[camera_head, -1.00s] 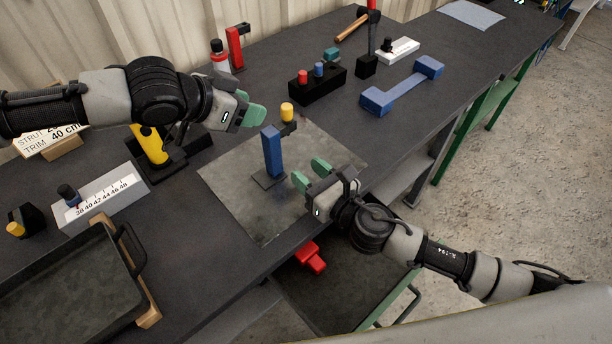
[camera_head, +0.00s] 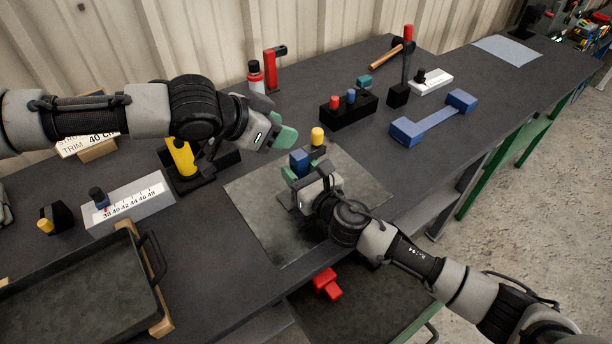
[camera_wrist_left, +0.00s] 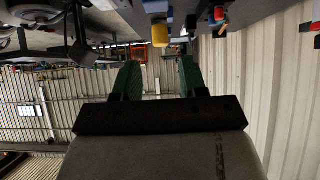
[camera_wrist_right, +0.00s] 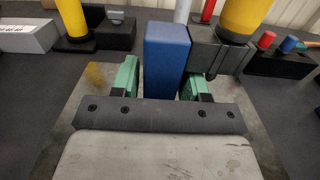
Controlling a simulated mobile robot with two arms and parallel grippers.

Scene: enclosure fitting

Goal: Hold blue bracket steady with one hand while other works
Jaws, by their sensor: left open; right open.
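A blue upright bracket (camera_head: 299,160) stands on the grey mat (camera_head: 262,225). A dark clamp piece with a yellow knob (camera_head: 318,136) is at its upper right side. My right gripper (camera_wrist_right: 162,80) is open, with its green fingers on either side of the blue post (camera_wrist_right: 167,55); I cannot tell whether they touch it. In the head view this gripper hides the post's lower part. My left gripper (camera_head: 284,138) is open and empty, above and left of the yellow knob. The knob (camera_wrist_left: 160,34) also shows beyond its fingers in the left wrist view.
A long blue piece with raised ends (camera_head: 433,120) lies to the right. A black block with red and blue pegs (camera_head: 348,110) stands behind. A scale block (camera_head: 130,205), a yellow post (camera_head: 182,158) and a black tray (camera_head: 75,285) are at left. Red pieces (camera_head: 327,284) lie below the table edge.

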